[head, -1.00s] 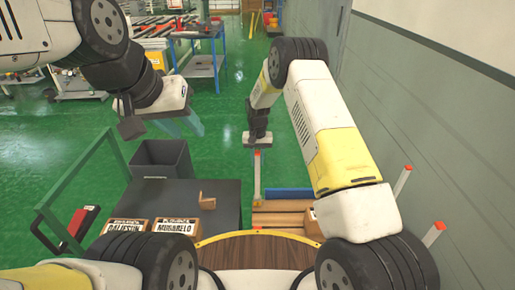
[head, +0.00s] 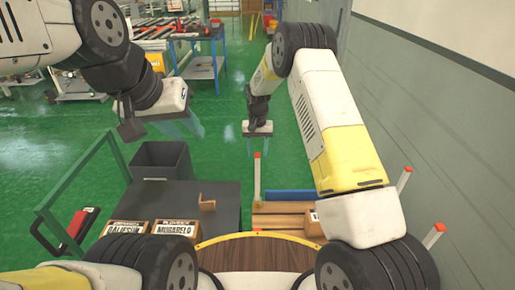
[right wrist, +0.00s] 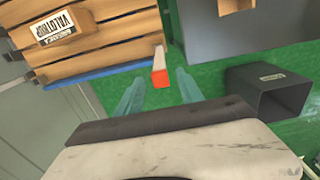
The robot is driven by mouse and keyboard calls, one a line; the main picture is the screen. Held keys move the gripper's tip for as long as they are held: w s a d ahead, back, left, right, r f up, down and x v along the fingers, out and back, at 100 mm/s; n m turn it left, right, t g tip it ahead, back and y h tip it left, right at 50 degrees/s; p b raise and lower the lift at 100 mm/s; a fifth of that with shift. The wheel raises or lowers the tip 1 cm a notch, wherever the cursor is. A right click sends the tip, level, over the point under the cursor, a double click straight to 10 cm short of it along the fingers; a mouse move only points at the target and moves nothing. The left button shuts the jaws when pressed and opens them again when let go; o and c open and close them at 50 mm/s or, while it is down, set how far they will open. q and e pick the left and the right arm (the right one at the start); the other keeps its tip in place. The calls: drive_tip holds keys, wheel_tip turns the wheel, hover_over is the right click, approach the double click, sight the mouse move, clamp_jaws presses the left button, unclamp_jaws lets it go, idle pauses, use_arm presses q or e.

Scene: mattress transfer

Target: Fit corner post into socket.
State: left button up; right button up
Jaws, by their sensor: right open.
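A white corner post (head: 257,178) with an orange top stands roughly upright at the far left corner of the slatted wooden pallet (head: 280,207). Its lower end and socket cannot be made out. My right gripper (head: 263,146) is open, beyond the post's top in the head view. In the right wrist view the post's orange end (right wrist: 160,77) shows between the two clear fingers (right wrist: 159,92), without visible contact. Two more orange-topped posts (head: 404,180) (head: 433,236) stand along the right side. My left gripper (head: 186,128) hangs at upper left; its finger gap is unclear.
A dark grey table (head: 225,190) holds a brown bracket (head: 207,203) and labelled boxes (head: 173,228). A dark bin (head: 162,160) stands behind it. A blue bar (head: 289,195) lies along the pallet's far edge. A grey wall (head: 440,110) bounds the right; green floor lies open ahead.

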wheel_tip(320, 180, up, 6)
drive_tip(key=shift+r, duration=0.2)
drive_tip(key=s+d+r+t+y, duration=0.1)
drive_tip(key=s+d+r, duration=0.25)
drive_tip(key=r, duration=0.35)
drive_tip(key=s+d+r+t, duration=0.1)
drive_tip(key=s+d+r, duration=0.2)
drive_tip(key=s+r, duration=0.3)
drive_tip(key=s+d+r+t+y, duration=0.1)
drive_tip(key=s+d+r, duration=0.2)
drive_tip(key=r, duration=0.6)
drive_tip(key=s+d+r+t, duration=0.1)
drive_tip(key=s+d+r, duration=0.1)
drive_tip(key=s, duration=0.9)
drive_tip(key=s+d+r+t, duration=0.1)
drive_tip(key=s+d+t, duration=0.1)
drive_tip(key=s, duration=0.9)
drive_tip(key=shift+s+d+r+n, duration=0.3)
drive_tip(key=shift+s+d+r, duration=0.05)
drive_tip(key=shift+s+r, duration=0.05)
